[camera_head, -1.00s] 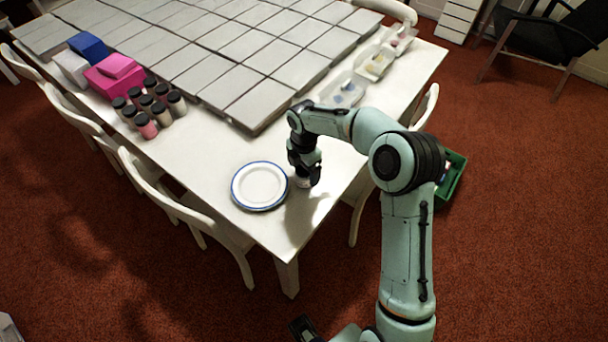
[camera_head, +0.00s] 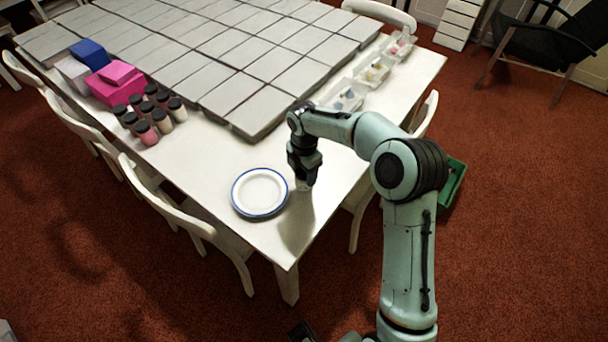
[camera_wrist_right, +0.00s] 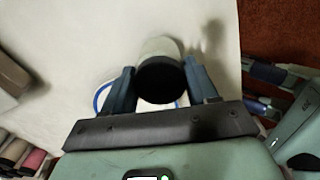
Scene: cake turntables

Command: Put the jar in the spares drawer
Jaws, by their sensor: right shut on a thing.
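My right gripper (camera_head: 303,177) is over the table's near right corner, beside a white plate with a blue rim (camera_head: 260,191). It is shut on a jar (camera_wrist_right: 162,72) with a black lid and pale body; in the right wrist view the jar sits between the two fingers. In the head view the jar is mostly hidden by the gripper. A white drawer unit (camera_head: 459,20) stands at the far right back and looks closed; I cannot tell whether it holds the spares drawer. My left gripper is not clearly in view.
Several dark-lidded jars (camera_head: 149,112) stand at the table's left, by pink boxes (camera_head: 115,82) and a blue one (camera_head: 88,50). Grey tiles cover the back. Clear trays (camera_head: 347,97) line the right edge. White chairs surround the table. A green crate (camera_head: 454,186) is behind my arm.

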